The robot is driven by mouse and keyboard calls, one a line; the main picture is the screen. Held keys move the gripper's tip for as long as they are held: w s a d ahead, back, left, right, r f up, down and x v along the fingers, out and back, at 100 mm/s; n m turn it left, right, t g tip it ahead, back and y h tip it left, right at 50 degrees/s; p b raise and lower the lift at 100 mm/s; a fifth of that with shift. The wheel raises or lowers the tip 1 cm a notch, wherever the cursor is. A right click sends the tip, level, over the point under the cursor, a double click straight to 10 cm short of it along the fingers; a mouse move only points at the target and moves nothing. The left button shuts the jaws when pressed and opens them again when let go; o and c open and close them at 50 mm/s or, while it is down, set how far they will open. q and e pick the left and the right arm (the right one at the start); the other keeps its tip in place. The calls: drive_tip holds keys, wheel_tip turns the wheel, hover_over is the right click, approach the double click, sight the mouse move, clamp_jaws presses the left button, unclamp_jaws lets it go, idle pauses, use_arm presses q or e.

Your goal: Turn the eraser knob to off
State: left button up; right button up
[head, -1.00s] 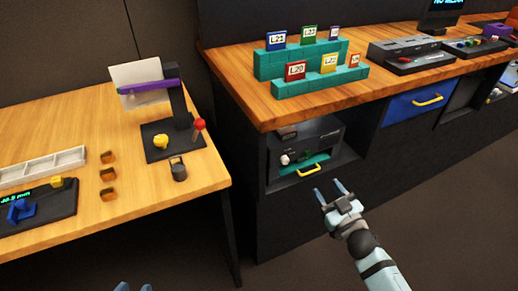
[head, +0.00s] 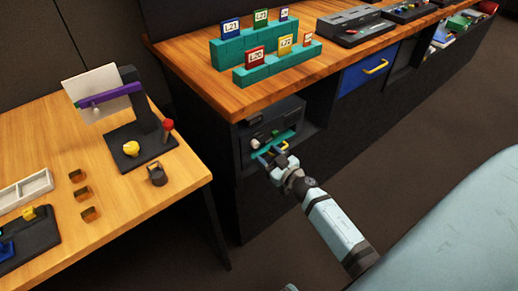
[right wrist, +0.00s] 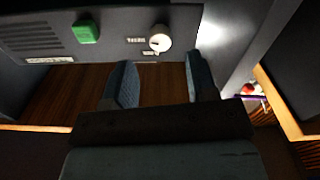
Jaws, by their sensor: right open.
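A dark box with a front panel (right wrist: 120,35) sits in an open bay of the cabinet. In the right wrist view a round white knob (right wrist: 160,37) is on this panel, with small labels beside it too blurred to read. The knob shows small and pale in the head view (head: 255,143). My right gripper (right wrist: 160,78) is open and empty, its two fingers apart. In the right wrist view the knob appears beyond the fingertips, between their lines, with no visible contact. In the head view my right gripper (head: 273,154) is at the bay's front. My left gripper is not clearly visible.
A green button (right wrist: 86,31) is on the same panel. A blue drawer (head: 368,72) is to the right. A wooden table (head: 115,225) stands left; open floor lies between.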

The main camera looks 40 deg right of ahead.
sight(257, 146)
drive_tip(key=shift+w+a, duration=0.2)
drive_tip(key=shift+w, duration=2.1)
drive_tip(key=c, duration=0.9)
